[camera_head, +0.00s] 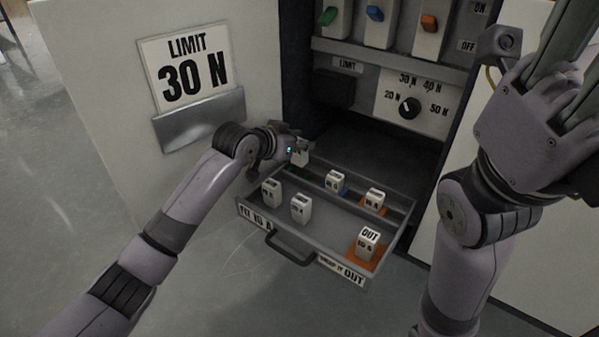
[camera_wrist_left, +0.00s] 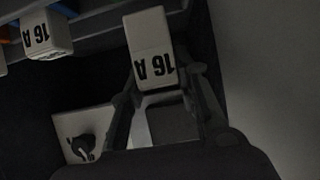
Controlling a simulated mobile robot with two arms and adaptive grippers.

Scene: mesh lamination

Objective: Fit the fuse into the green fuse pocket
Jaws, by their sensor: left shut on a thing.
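My left gripper (camera_head: 293,147) is shut on a white fuse (camera_head: 301,155), above the back left part of the open drawer. The left wrist view shows this fuse (camera_wrist_left: 150,45) between the fingers, marked 16 A. The green fuse pocket (camera_head: 314,186) shows only as a dark green patch in the drawer's back row, left of the blue pocket; it is partly hidden. The held fuse is apart from it, up and to the left in the picture. My right gripper (camera_head: 568,62) is at the upper right, away from the drawer; its fingertips are not clearly seen.
The drawer (camera_head: 253,213) also holds two loose fuses (camera_head: 285,200) at the front left. Fuses stand at the blue pocket (camera_head: 345,191) and orange pocket (camera_head: 376,211), and on the OUT pad (camera_head: 364,254). The panel with a dial (camera_head: 410,107) is above; a LIMIT 30 N sign (camera_head: 186,75) hangs left.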

